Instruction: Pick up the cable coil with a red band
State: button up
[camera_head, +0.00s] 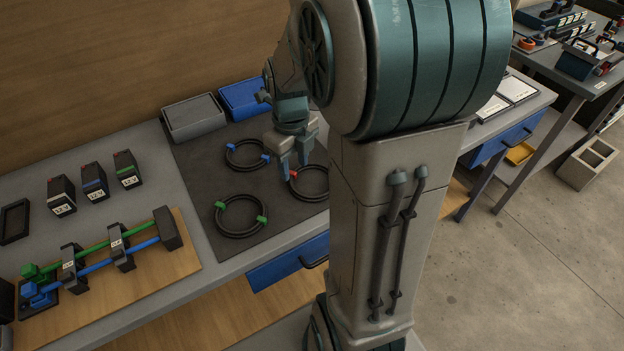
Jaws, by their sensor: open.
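The black cable coil with a red band (309,197) lies on the dark mat (199,158), at the mat's right side. Its red band shows on its upper left, and its right edge is partly hidden by my arm. My gripper (294,175) points down with its fingers apart, over or just behind the red-banded part of the coil. I cannot tell whether the fingertips touch the coil.
A coil with blue bands (240,164) lies behind and left, and one with green bands (236,231) in front and left. A grey box (193,118) and a blue box (243,98) stand behind. A wooden board with tubes (170,269) is at left.

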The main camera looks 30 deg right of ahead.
aim_at(298, 191)
notch_tip(298, 191, down, 3)
jog(key=shift+r, duration=0.15)
jog(key=f, duration=0.4)
jog(key=shift+s+d, duration=0.15)
jog(key=shift+s, duration=0.25)
jog(key=shift+f+p, duration=0.3)
jog(key=shift+f, duration=0.25)
grip_shut()
